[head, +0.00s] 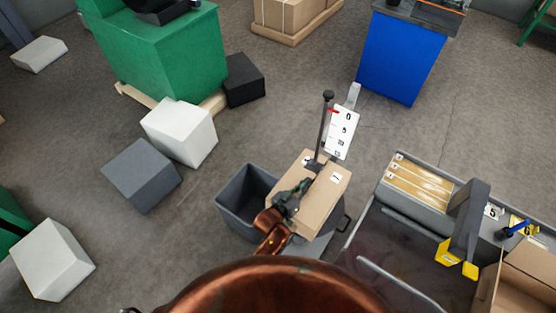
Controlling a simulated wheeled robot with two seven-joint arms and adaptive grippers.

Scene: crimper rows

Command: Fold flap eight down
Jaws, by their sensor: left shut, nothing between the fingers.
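My left gripper (288,203) is shut and empty. It is above the left part of a tan cardboard box (318,205) in the middle of the head view and hides part of its top; I cannot tell whether it touches. The box has small white labels at its far end, with marks too small to read surely. No flap clearly marked eight can be made out. An open cardboard box (528,268) is cut off at the lower right; no number on it is legible. My right gripper is not in view.
A dark post (323,130) and a white scale (342,132) stand at the box's far end. A grey bin (235,200) is left of it. At the right, a grey bench holds a tray (424,206) of tan strips and a grey arm with yellow parts (456,258).

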